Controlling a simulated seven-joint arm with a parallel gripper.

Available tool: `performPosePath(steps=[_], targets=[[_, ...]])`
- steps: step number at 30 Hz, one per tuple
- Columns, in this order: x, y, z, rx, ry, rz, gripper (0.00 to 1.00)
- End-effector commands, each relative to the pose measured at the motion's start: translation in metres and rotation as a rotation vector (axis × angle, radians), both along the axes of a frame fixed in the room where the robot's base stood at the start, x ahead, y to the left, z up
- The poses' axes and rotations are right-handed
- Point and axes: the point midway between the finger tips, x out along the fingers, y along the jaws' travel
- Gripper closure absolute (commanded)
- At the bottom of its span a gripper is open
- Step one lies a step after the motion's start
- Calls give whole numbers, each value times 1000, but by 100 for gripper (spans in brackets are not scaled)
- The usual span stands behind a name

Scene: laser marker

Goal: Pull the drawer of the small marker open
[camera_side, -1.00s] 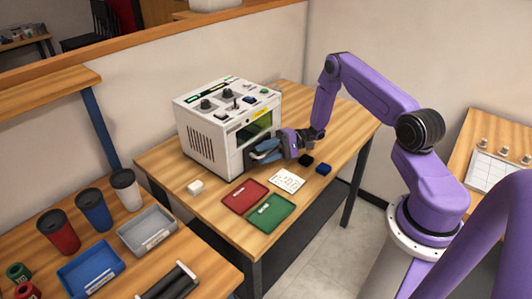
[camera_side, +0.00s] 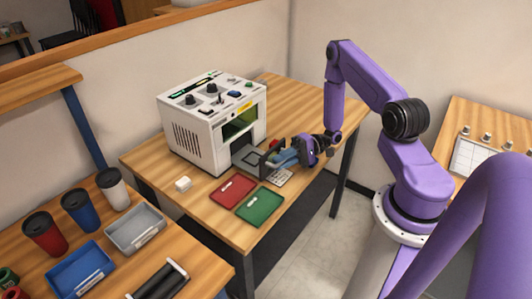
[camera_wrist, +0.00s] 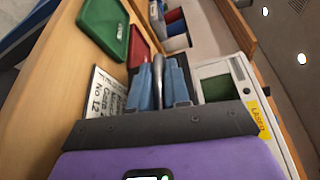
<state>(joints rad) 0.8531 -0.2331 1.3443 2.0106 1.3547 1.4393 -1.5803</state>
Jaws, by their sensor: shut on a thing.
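The small marker (camera_side: 190,142) is a white box with knobs on top and a green-tinted window (camera_side: 240,123), standing on the wooden table. Its dark drawer (camera_side: 250,159) sticks out from the lower front, toward my gripper. My gripper (camera_side: 275,160) is in front of the marker, its blue fingers closed at the drawer's front. In the wrist view my gripper (camera_wrist: 160,88) has a grey bar, seemingly the drawer handle (camera_wrist: 158,75), between its fingers. The marker's front (camera_wrist: 215,72) shows at the right there. Most of the handle and drawer is hidden by the fingers.
A red tray (camera_side: 232,190) and a green tray (camera_side: 260,206) lie in front of the marker. A card with print (camera_side: 277,177) lies partly under my gripper. The table's right rear is clear.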

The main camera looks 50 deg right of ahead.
Motion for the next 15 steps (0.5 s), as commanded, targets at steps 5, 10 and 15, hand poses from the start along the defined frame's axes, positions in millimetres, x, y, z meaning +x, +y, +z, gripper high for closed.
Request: performPosePath(steps=[5,10,15], targets=[[-27,-2,-2,-7,4,-10,100],[-32,-2,-1,-7,0,-9,100],[-31,-2,-1,-7,-1,-10,100]])
